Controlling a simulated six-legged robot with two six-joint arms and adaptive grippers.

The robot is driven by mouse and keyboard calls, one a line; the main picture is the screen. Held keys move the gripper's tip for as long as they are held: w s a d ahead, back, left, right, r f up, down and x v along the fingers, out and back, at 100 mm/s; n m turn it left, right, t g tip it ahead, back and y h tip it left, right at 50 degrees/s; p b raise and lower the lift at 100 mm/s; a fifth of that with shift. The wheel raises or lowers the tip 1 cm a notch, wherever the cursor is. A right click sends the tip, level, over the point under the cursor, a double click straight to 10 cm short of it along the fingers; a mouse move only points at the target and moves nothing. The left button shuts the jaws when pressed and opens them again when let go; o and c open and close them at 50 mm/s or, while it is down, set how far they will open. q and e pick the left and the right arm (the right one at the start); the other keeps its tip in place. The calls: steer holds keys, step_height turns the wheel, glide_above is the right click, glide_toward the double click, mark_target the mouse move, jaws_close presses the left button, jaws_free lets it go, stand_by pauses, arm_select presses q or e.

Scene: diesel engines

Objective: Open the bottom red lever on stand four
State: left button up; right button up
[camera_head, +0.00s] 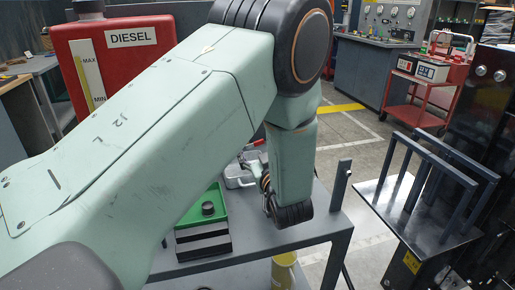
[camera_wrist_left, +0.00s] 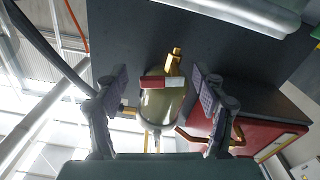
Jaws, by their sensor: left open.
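In the left wrist view, a small red lever (camera_wrist_left: 153,82) with a pale end lies across a cloudy, yellowish filter bowl (camera_wrist_left: 165,105). A brass fitting (camera_wrist_left: 174,60) is beside it. My left gripper (camera_wrist_left: 157,85) is open, with one finger on each side of the lever and bowl. I cannot tell whether either finger touches them. In the head view my left arm reaches over the stand (camera_head: 330,222), and its wrist hides most of the gripper. The lever cannot be made out there. My right gripper is not in view.
A red diesel tank (camera_head: 125,55) stands at the left. A green-and-black box (camera_head: 205,225) with a black knob is on the stand. A yellow cylinder (camera_head: 285,270) shows below the stand's edge. A dark table with blue-grey frames (camera_head: 430,180) stands right. Floor shows between.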

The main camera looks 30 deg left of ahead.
arm_select(q)
steer(key=shift+d, duration=0.1)
steer(key=shift+c, duration=0.4)
steer(key=shift+s+r, duration=0.2)
steer(key=shift+c, duration=0.7)
steer(key=shift+s+r, duration=0.15)
steer(key=shift+s, duration=0.2)
steer(key=c, duration=0.3)
steer(key=shift+w+f, duration=0.2)
steer(key=shift+w, duration=0.1)
steer(key=c, duration=0.5)
steer(key=shift+s, duration=0.1)
steer(key=shift+c, duration=0.7)
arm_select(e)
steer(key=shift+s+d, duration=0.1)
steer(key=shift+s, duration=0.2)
